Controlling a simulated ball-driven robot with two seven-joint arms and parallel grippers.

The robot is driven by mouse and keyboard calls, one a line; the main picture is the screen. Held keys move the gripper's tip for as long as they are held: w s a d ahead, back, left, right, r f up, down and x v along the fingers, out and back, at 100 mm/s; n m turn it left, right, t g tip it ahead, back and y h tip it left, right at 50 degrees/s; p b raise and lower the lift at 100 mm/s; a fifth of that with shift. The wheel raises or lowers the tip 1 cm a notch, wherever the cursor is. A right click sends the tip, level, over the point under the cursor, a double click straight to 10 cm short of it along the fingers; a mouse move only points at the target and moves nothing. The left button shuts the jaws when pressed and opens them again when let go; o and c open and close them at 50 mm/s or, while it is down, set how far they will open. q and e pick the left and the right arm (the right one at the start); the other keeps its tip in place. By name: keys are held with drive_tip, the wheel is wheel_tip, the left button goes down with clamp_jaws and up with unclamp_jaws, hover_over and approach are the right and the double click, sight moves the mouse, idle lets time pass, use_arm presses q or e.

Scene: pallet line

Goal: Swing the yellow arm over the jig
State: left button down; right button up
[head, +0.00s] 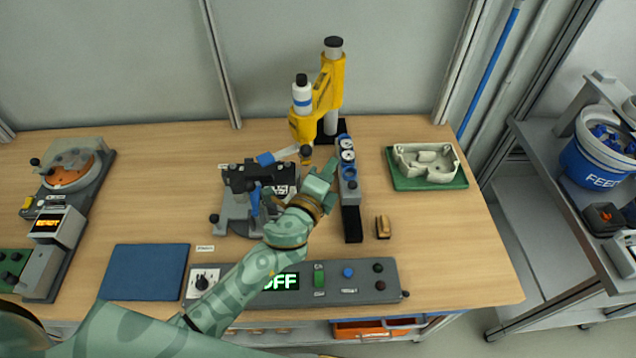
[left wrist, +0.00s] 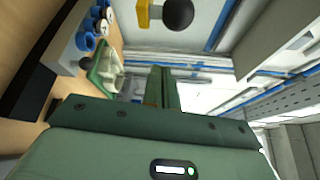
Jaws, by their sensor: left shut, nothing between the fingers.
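The yellow arm (head: 329,88) is mounted on a metal post at the back of the bench. It carries a white bottle (head: 302,97), and a dark round knob (head: 306,151) shows below its front end. The jig (head: 236,212), grey and black with blue parts, stands in front and to the left of the arm's head. My left gripper (head: 329,170) is shut and empty, just right of and in front of the knob. In the left wrist view, its closed fingers (left wrist: 163,88) point towards a black ball knob (left wrist: 178,14) on a yellow piece, with a gap between. My right gripper is not in view.
A grey block with gauges (head: 349,190) stands close right of my left gripper. A green tray (head: 398,184) with a pale casting lies further right. A control box (head: 341,285) reading OFF lies in front. A blue mat (head: 145,272) is at front left.

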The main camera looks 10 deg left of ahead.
use_arm(q)
drive_tip(key=w+a+p, duration=0.1)
drive_tip(key=a, duration=1.1)
drive_tip(key=shift+w+a+r, duration=0.15)
drive_tip(key=shift+a+r, duration=0.05)
drive_tip(key=shift+r, duration=0.25)
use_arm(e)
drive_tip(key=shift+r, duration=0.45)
